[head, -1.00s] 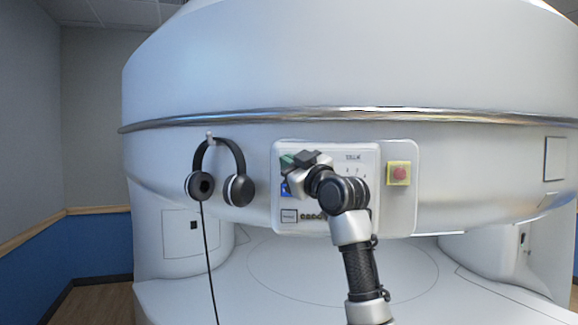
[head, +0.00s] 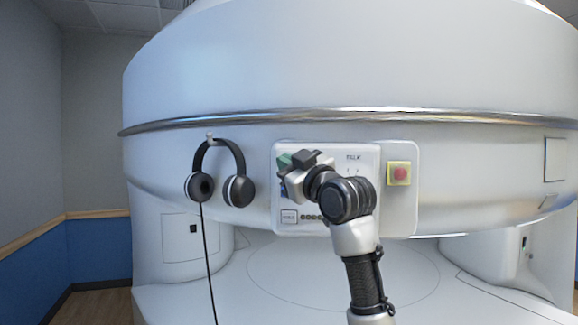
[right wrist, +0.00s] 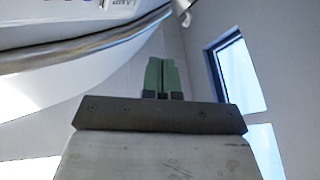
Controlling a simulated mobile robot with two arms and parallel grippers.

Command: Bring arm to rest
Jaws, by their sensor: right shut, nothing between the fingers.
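My right gripper (head: 285,163) is in front of the control panel (head: 398,215) on the white magnet. Its green fingers point left in the head view, and the wrist and forearm hide much of the panel's middle. In the right wrist view the green fingertips (right wrist: 162,76) are together with nothing between them. Behind them are a bare wall and the magnet's metal trim. I cannot tell from the head view how far the gripper is from the panel. My left gripper is not in view.
Black headphones (head: 238,190) hang on a hook left of the panel, their cable running down. A red emergency button (head: 399,174) on a yellow square is right of my arm. The large magnet body (head: 350,70) overhangs above. A window (right wrist: 235,68) shows in the right wrist view.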

